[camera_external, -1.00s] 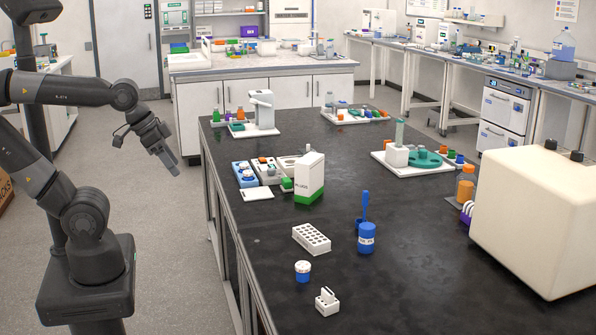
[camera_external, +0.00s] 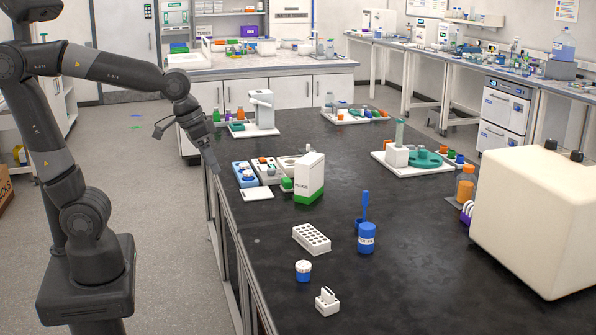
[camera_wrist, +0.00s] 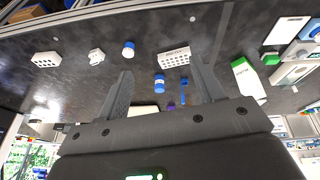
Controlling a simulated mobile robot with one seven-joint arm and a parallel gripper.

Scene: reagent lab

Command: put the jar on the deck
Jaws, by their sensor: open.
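A small blue jar with a white lid (camera_external: 303,270) stands upright on the black bench near its front edge. It also shows in the wrist view (camera_wrist: 128,48), beyond my fingers. A larger blue container with a pale label (camera_external: 366,238) stands to its right and could also be called a jar. My gripper (camera_external: 214,168) is open and empty, above the bench's left edge, well away from both; its two spread fingers show in the wrist view (camera_wrist: 160,65). I cannot tell for certain which surface is the deck; a white plate (camera_external: 257,194) lies near the left edge.
A white tube rack (camera_external: 311,238) and a small white holder (camera_external: 327,301) stand near the jar. A green-and-white box (camera_external: 309,180) stands farther back, beside several trays. A large cream machine (camera_external: 535,220) fills the right. Bare bench (camera_external: 430,290) lies at front centre.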

